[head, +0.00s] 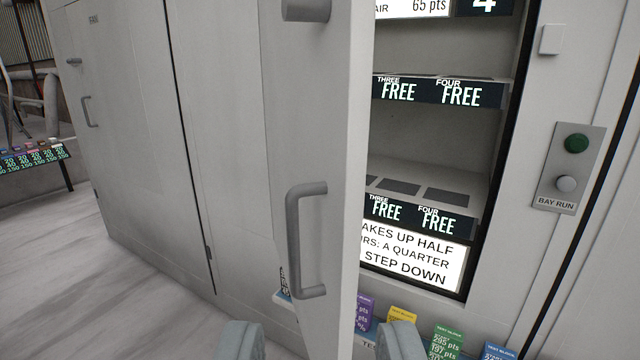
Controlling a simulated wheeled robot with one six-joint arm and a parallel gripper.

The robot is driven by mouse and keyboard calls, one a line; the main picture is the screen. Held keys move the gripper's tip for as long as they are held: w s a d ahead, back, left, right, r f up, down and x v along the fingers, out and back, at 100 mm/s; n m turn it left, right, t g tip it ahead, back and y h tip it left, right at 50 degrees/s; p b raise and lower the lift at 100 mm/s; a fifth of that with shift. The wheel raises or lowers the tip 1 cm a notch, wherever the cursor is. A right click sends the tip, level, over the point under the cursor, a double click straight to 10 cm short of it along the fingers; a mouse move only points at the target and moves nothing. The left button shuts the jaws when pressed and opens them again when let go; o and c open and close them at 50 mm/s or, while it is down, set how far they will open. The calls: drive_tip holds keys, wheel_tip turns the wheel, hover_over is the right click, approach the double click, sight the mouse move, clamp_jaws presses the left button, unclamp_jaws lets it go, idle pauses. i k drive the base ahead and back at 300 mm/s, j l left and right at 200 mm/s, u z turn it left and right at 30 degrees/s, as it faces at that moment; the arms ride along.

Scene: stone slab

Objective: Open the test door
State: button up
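The test door (335,130) is a pale grey panel with a grey bar handle (294,240) on its face. It stands swung open, seen nearly edge-on, with the lit cabinet interior (425,130) showing to its right. My gripper (322,345) is at the bottom of the picture, its two grey fingertips spread apart. I see no contact with the handle.
Inside the cabinet are shelves with FREE labels (440,92). To the right is a BAY RUN panel (568,168) with a green and a grey button. Several coloured test block cards (448,340) stand low in front. Open floor (110,290) lies to the left.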

sight(317, 77)
drive_tip(key=i+l, duration=0.25)
drive_tip(key=l, duration=0.15)
drive_tip(key=i+l, duration=0.25)
drive_tip(key=l, duration=0.2)
drive_tip(key=i+l, duration=0.25)
drive_tip(key=l, duration=0.15)
drive_tip(key=k+l+u, duration=0.1)
drive_tip(key=k, duration=0.2)
drive_tip(key=k+l+u, duration=0.15)
drive_tip(key=k, duration=0.15)
